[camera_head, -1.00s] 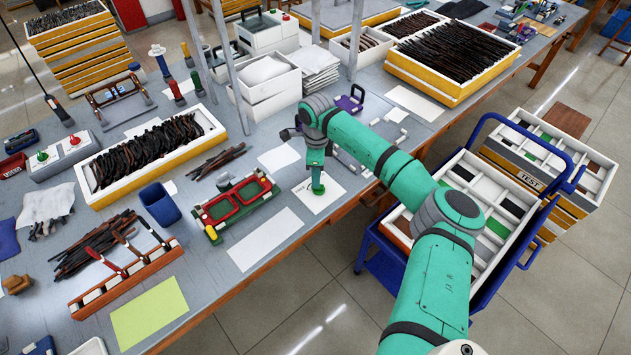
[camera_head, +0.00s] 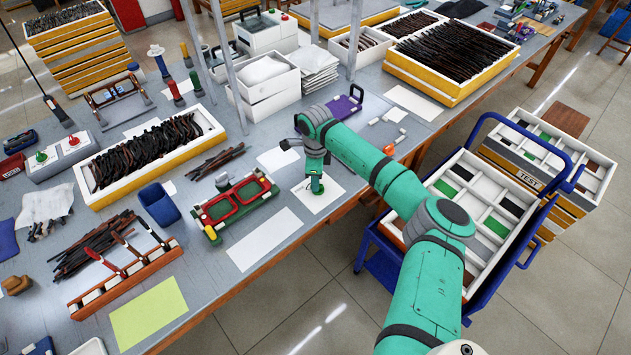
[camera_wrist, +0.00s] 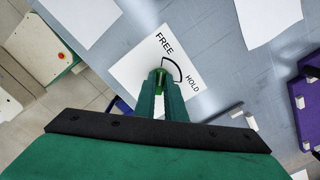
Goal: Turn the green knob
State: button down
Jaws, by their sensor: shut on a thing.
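The green knob (camera_wrist: 161,71) shows as a small bright green piece between my fingertips in the wrist view. My gripper (camera_wrist: 162,82) is shut on it, and the fingers hide most of it. The knob stands on a white plate (camera_wrist: 130,72) marked FREE and HOLD, with a black curved line between the words. In the head view my gripper (camera_head: 316,184) points down onto this white plate (camera_head: 327,202) near the table's front edge. The knob's pointer direction cannot be made out.
A red and green frame fixture (camera_head: 234,206) stands left of the plate. A blue trolley with a compartment tray (camera_head: 505,252) stands in front of the table, under my arm. White sheets lie flat nearby.

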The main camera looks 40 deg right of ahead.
jog(key=m, duration=0.4)
jog(key=shift+w+d+m, duration=0.1)
jog(key=shift+w+m, duration=0.05)
jog(key=shift+m, duration=0.15)
jog(key=m, duration=0.4)
jog(key=shift+d, duration=0.15)
jog(key=m, duration=0.5)
jog(key=shift+d, duration=0.15)
jog(key=shift+d+m, duration=0.1)
jog(key=shift+m, duration=2)
jog(key=c, duration=1.8)
grip_release()
